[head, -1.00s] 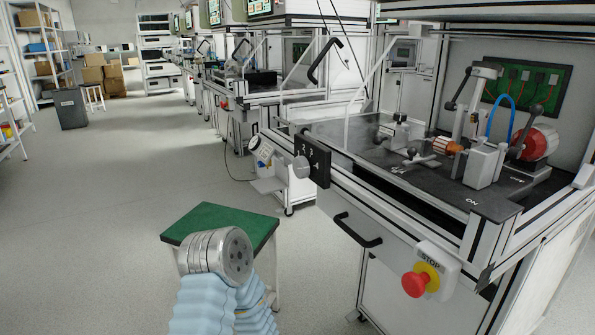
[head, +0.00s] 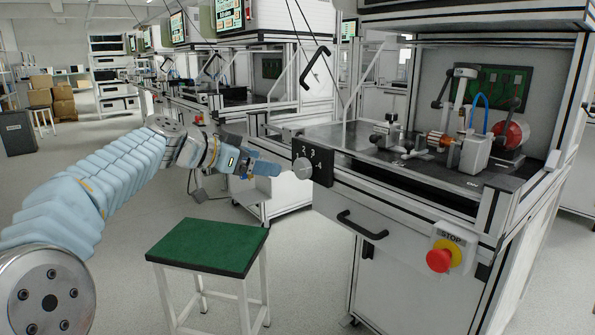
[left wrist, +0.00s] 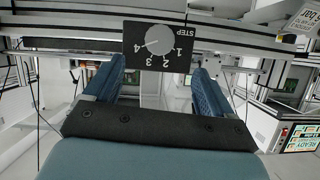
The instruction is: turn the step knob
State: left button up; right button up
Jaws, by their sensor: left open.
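The step knob (head: 302,168) is a round grey dial on a black plate (head: 322,168) marked with numbers, at the left front corner of the test bench. My left gripper (head: 273,169) is just left of the knob and points at it. In the left wrist view the knob (left wrist: 158,42) appears upside down, with "STEP" and 1 to 4 on its plate. A pale mark on it seems to face the 4. My open left gripper (left wrist: 158,70) has its blue fingers on either side, apart from the knob. My right gripper is out of view.
A red stop button (head: 439,260) and a black drawer handle (head: 362,225) are on the bench front. A green-topped stool (head: 208,246) stands below my left arm. The bench top (head: 430,172) carries a motor fixture. The floor at left is open.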

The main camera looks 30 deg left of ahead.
aim_at(299, 170)
pick_arm(q)
jog(key=p+x, duration=0.1)
jog(key=x, duration=1)
jog(key=shift+w+f, duration=0.1)
jog(key=shift+w, duration=0.05)
jog(key=c, duration=1.1)
jog(key=shift+o, duration=0.2)
